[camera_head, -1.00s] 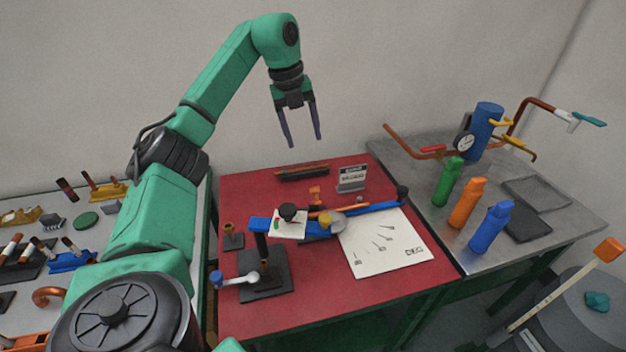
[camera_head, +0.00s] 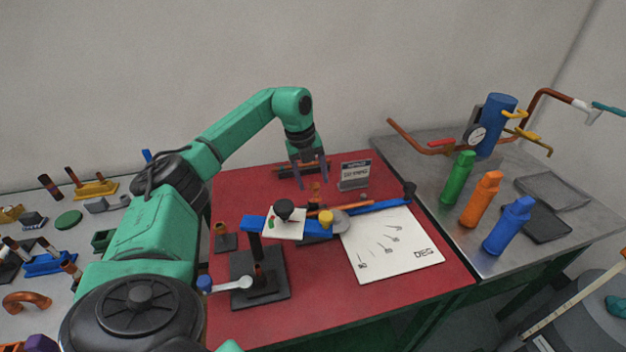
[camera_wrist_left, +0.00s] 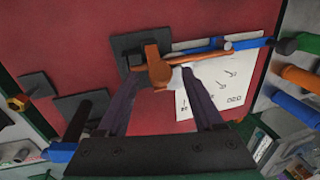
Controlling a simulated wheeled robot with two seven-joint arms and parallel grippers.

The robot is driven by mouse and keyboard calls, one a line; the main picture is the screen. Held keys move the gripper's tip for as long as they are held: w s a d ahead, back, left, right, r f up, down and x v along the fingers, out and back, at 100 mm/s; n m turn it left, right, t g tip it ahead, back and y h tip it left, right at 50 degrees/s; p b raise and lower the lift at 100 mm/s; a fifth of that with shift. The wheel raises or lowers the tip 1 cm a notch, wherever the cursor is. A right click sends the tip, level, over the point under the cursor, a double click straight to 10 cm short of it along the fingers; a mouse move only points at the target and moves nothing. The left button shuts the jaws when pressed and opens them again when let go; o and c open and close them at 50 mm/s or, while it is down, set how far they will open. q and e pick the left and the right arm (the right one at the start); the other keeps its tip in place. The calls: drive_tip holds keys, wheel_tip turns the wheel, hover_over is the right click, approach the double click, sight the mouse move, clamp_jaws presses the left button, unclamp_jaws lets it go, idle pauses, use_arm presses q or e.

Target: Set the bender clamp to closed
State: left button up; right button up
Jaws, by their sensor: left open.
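A small orange part (camera_head: 316,192), which looks like the clamp, stands behind the bar; in the wrist view the orange part (camera_wrist_left: 155,64) shows large. My left gripper (camera_head: 314,180) is open, empty and pointing down near this part. In the wrist view the part appears between my left fingertips (camera_wrist_left: 160,78); contact cannot be told. My right gripper is not in view.
A white angle sheet (camera_head: 400,262) lies right of the bender. A small sign (camera_head: 355,174) stands close to the left gripper. Green (camera_head: 458,179), orange (camera_head: 480,200) and blue (camera_head: 509,227) bottles stand on the grey table.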

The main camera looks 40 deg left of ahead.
use_arm(q)
drive_tip(key=shift+w+f, duration=0.1)
drive_tip(key=shift+f, duration=0.5)
clamp_jaws()
drive_tip(key=shift+r, duration=0.1)
idle(0.9)
